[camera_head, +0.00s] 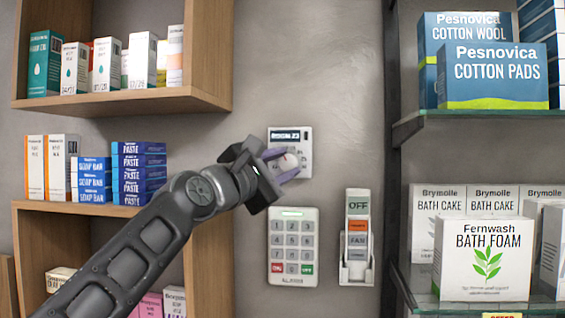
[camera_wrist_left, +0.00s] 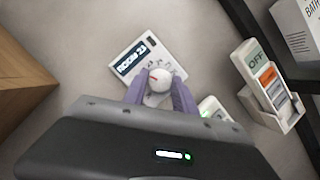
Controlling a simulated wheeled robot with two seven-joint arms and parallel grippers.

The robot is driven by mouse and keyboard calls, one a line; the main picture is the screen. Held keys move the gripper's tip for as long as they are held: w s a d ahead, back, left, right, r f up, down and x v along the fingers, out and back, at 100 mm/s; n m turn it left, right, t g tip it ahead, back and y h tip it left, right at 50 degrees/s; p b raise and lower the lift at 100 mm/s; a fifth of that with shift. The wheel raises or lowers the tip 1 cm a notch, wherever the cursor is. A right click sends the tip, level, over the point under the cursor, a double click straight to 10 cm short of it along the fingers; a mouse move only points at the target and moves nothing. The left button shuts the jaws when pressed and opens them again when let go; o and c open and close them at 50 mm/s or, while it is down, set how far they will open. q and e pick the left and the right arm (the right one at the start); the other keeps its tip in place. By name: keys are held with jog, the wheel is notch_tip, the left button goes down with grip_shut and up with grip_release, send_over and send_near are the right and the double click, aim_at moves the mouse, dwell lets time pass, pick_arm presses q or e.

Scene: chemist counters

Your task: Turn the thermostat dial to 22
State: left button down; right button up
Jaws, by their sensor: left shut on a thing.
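The white thermostat (camera_head: 304,134) is on the grey wall in the middle of the head view. It also shows in the left wrist view (camera_wrist_left: 124,66), tilted in the picture, with a dark display that seems to read "ROOM 23". Its round white dial (camera_wrist_left: 157,85) has a red mark and sits between the purple fingers of my left gripper (camera_wrist_left: 158,92). In the head view my left gripper (camera_head: 285,163) reaches the dial from the lower left and is shut on it. The fingers hide part of the dial's scale. My right gripper is not in view.
A keypad (camera_head: 292,240) is on the wall just below the thermostat. A holder with a remote marked OFF (camera_head: 357,236) is to its right. Wooden shelves (camera_head: 205,100) with boxes stand at left, glass shelves (camera_head: 470,117) with boxes at right.

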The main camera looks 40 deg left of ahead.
pick_arm(q)
jog(key=shift+m+g+p, duration=0.3)
jog(key=shift+m+p, duration=0.1)
jog(key=shift+m, duration=0.5)
jog(key=c, duration=1)
grip_release()
jog(key=shift+s+d+f+b, duration=0.15)
jog(key=shift+s+b, duration=0.25)
jog(key=shift+s, duration=0.9)
jog(key=shift+s+d+f+b, duration=0.15)
jog(key=shift+s+b, duration=0.3)
jog(key=shift+s, duration=0.8)
jog(key=shift+s+d+f+b, duration=0.15)
jog(key=shift+s+b, duration=0.25)
jog(key=shift+s, duration=0.9)
